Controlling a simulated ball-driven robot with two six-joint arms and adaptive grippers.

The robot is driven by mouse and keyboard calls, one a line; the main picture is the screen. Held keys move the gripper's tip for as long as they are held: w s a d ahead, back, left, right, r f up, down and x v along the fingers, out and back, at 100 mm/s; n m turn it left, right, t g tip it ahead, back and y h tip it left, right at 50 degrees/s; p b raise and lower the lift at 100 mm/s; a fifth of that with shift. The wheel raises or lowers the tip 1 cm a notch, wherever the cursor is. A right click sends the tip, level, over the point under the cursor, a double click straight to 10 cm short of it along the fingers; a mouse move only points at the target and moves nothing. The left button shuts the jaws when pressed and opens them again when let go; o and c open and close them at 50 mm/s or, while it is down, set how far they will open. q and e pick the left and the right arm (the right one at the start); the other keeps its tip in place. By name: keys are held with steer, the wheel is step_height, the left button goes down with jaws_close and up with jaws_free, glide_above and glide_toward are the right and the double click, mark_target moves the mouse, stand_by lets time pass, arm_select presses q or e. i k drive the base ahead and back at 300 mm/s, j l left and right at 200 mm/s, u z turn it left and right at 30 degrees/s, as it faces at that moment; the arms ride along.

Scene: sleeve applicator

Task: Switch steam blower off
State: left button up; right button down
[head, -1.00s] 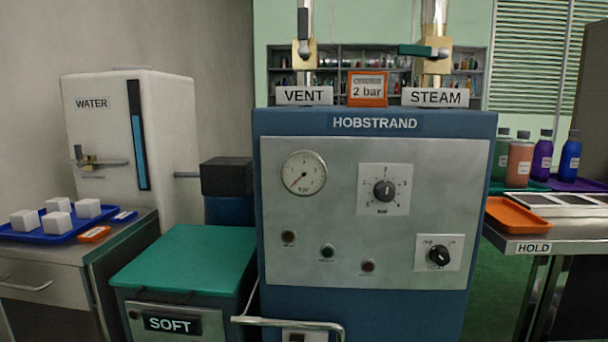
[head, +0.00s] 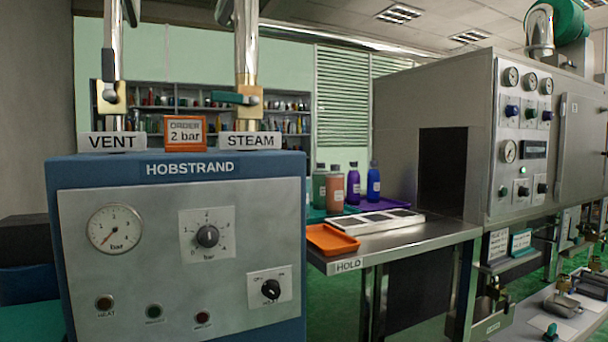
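No switch labelled for a steam blower can be read. A grey machine (head: 440,80) stands at the right, with a green rounded housing (head: 570,28) and a shiny duct (head: 540,30) on top. Its front panel has several gauges and knobs, a dark display (head: 534,150), a lit green lamp (head: 523,171) and two black-looking knobs (head: 522,191) low down. Their labels are too small to read. The blue HOBSTRAND cabinet (head: 175,170) at the left has a bar knob (head: 207,236) and a lower right knob (head: 270,289). Neither gripper is in view.
A steel table (head: 400,243) labelled HOLD stands between the machines, with an orange tray (head: 332,239) and several bottles. Green floor shows beneath. A low bench (head: 540,325) with small fittings is at the lower right. Pipes labelled VENT and STEAM rise above the blue cabinet.

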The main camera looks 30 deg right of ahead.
mark_target(522, 191)
steer(key=z, duration=2.1)
